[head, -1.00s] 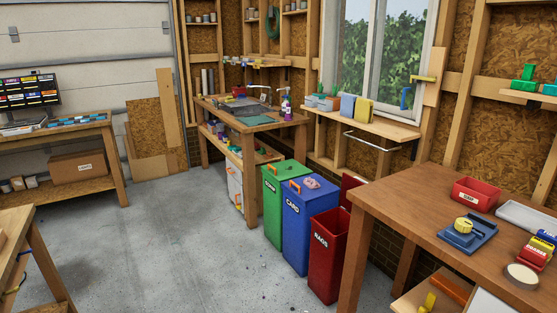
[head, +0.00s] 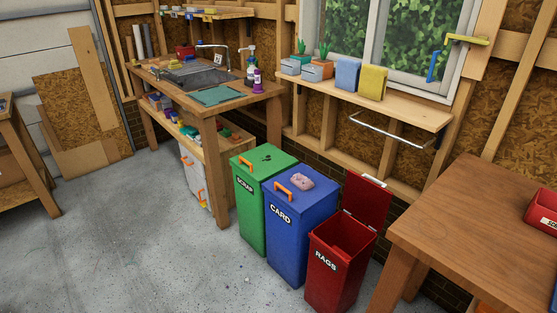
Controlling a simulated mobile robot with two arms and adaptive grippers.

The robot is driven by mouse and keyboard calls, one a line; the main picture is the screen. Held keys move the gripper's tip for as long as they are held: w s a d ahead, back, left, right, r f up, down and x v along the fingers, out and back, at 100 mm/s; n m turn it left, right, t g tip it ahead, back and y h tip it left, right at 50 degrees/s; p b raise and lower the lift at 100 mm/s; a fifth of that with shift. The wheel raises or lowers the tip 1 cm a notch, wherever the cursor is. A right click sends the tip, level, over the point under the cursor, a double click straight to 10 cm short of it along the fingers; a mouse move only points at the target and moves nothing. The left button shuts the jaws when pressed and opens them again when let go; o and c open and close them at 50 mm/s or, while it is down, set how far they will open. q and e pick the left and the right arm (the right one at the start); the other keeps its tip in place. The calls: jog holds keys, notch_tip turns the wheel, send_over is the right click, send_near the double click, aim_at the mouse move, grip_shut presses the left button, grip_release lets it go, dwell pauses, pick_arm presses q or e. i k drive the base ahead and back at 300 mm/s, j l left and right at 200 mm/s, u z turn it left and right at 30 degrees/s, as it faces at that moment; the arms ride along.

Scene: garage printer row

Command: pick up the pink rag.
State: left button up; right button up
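The pink rag (head: 302,182) lies crumpled on the closed lid of the blue CARD bin (head: 290,232), near the lid's right part, beside the orange lid handle. To the right stands the red RAGS bin (head: 330,272), with its lid (head: 367,203) swung up and open. Neither of my grippers shows in the head view.
The green SCRAP bin (head: 250,205) stands closed, left of the blue bin. A wooden sink bench (head: 205,118) is behind to the left. A wooden table (head: 455,225) is close on the right, with a red box (head: 543,208). The concrete floor (head: 130,245) is free at left.

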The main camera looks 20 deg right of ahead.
aim_at(302, 182)
jog(key=i+j+z, duration=0.2)
jog(key=i, duration=0.45)
jog(key=i+z, duration=0.2)
jog(key=i, duration=0.45)
jog(key=j, duration=0.1)
